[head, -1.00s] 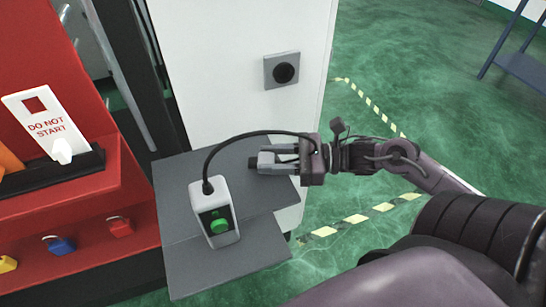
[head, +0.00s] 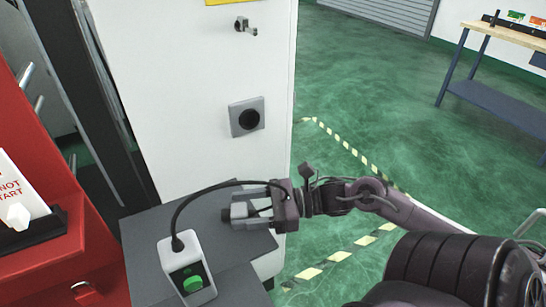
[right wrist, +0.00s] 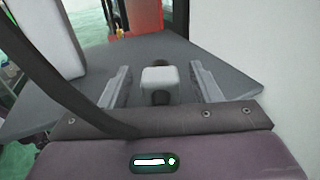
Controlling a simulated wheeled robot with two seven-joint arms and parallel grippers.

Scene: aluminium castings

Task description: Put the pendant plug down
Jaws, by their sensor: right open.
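The pendant plug is a small pale grey block with a dark end. In the right wrist view the plug (right wrist: 160,78) sits between the two fingers of my right gripper (right wrist: 162,88), with a gap on each side. In the head view the plug (head: 239,211) is at the grey shelf (head: 143,235), partly hidden by my right gripper (head: 246,208), which is open around it. The plug appears to rest on the shelf. A black cable (head: 190,197) arches to the white pendant box (head: 178,256) with a green button, standing on the shelf. My left gripper is not in view.
A white cabinet wall (head: 190,120) with a grey socket (head: 246,117) rises behind the shelf. A workbench (head: 500,60) is far right. Green floor at right is open.

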